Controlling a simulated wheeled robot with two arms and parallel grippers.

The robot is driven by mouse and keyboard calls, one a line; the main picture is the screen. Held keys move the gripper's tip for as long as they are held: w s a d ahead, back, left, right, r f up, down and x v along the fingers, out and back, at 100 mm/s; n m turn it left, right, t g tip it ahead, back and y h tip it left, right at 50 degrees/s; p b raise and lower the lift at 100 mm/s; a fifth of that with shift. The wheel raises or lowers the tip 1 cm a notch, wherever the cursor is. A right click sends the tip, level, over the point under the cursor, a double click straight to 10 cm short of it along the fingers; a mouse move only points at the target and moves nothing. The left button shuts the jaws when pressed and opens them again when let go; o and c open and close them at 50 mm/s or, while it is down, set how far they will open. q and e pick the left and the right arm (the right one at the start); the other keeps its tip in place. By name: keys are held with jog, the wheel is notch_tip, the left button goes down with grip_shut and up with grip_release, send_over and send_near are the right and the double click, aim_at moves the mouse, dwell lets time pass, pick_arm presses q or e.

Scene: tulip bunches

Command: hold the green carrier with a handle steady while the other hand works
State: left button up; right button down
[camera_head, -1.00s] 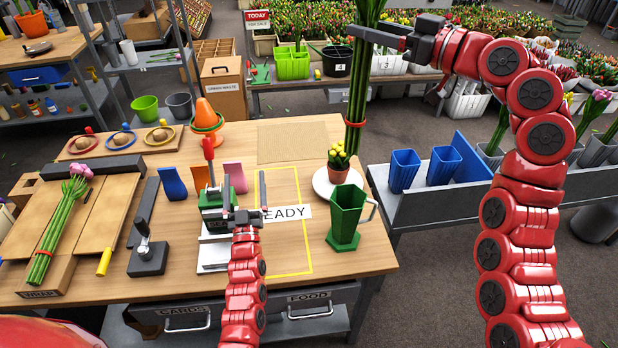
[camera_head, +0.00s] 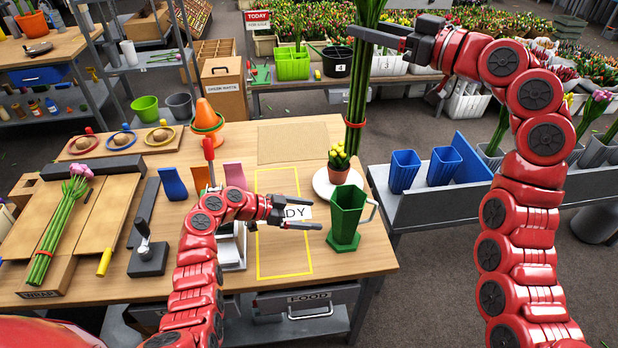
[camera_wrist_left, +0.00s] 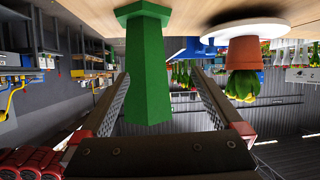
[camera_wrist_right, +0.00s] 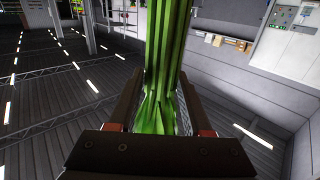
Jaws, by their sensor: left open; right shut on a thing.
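The green carrier (camera_head: 346,220) stands upright on the workbench, right of the yellow outline, with its handle on its right side. My left gripper (camera_head: 318,212) is open just left of the carrier. In the left wrist view the carrier (camera_wrist_left: 146,65) appears upside down between the spread fingers (camera_wrist_left: 158,95), with no clear contact. My right gripper (camera_head: 362,36) is shut on a bunch of green stems (camera_head: 357,85), held upright above the bench's right rear edge. In the right wrist view the stems (camera_wrist_right: 162,60) pass between the fingers. The top of the bunch is out of frame.
A potted yellow plant (camera_head: 339,165) on a white plate (camera_head: 322,186) stands right behind the carrier. Blue cups (camera_head: 404,170) stand on a side shelf. A tied tulip bunch (camera_head: 62,215) lies at left.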

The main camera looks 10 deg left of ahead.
aim_at(348, 221)
pick_arm(q)
jog(key=shift+m+g+h, duration=0.4)
jog(key=shift+m, duration=0.4)
jog(key=x, duration=0.4)
jog(key=s+x, duration=0.1)
jog(key=x, duration=0.2)
jog(key=d+r+x, duration=0.1)
jog(key=x, duration=0.3)
jog(key=shift+s+d, duration=0.15)
jog(key=shift+d, duration=0.15)
jog(key=c, duration=1.1)
pick_arm(e)
jog(key=f, duration=0.9)
jog(key=shift+s+d+f, duration=0.2)
jog(key=shift+d+f, duration=0.05)
jog(key=shift+d, duration=0.1)
